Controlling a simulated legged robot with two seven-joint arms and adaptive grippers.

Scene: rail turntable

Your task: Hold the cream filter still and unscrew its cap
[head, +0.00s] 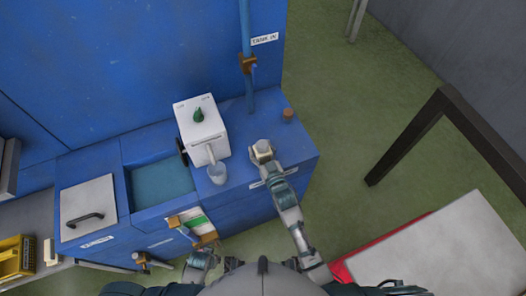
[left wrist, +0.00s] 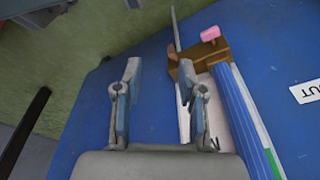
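A small cream-coloured piece (head: 263,151), which looks like the filter, is at the end of my right arm over the right part of the blue counter. My right gripper (head: 262,158) is right at it; the fingers are too small to tell whether they close on it. I cannot make out a separate cap. My left gripper (head: 200,258) is low in front of the blue unit, away from the cream piece. In the left wrist view the left gripper (left wrist: 126,85) is open and empty, with its two fingers apart.
A white box (head: 200,122) with a green knob and spout stands behind a pale cup (head: 217,173). A brown cylinder (head: 288,115) stands near the counter's right edge. A blue basin (head: 160,182) is left. A brown clamp (left wrist: 200,58) is close beside my left gripper.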

